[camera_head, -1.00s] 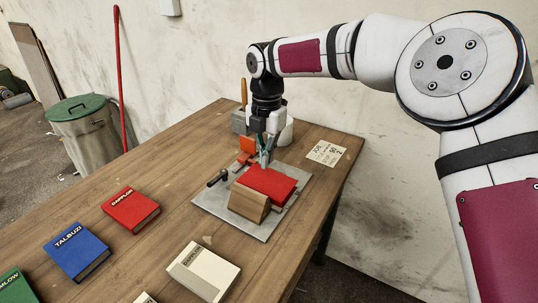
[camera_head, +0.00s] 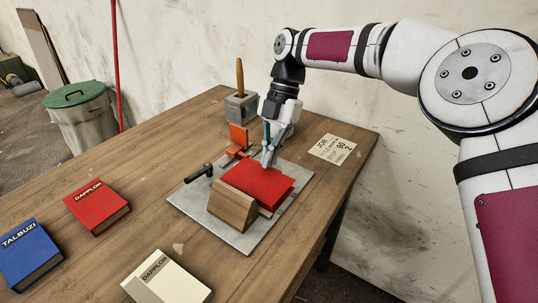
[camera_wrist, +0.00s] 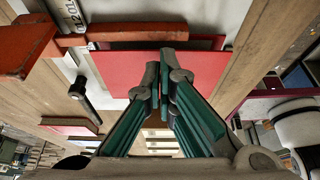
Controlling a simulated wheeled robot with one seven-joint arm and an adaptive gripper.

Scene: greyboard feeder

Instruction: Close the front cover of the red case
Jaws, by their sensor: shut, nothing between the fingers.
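The red case (camera_head: 257,186) lies on a grey metal plate (camera_head: 246,238), partly over a wooden wedge block (camera_head: 233,206). Its red upper face looks flat in the head view, and I cannot tell how far its front cover stands open. My gripper (camera_head: 268,161) points down at the far edge of the case, fingers shut and empty. In the wrist view, my fingertips (camera_wrist: 165,62) are together in front of a broad red panel (camera_wrist: 118,72). I cannot tell whether they touch it.
An orange-red bracket (camera_head: 238,138) and a black-handled clamp (camera_head: 199,172) stand beside the case. A grey block with a wooden-handled tool (camera_head: 240,105) is behind. A printed card (camera_head: 331,149) lies right. Red (camera_head: 97,207), blue (camera_head: 32,250) and cream (camera_head: 166,278) book-like boxes lie left and in front.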

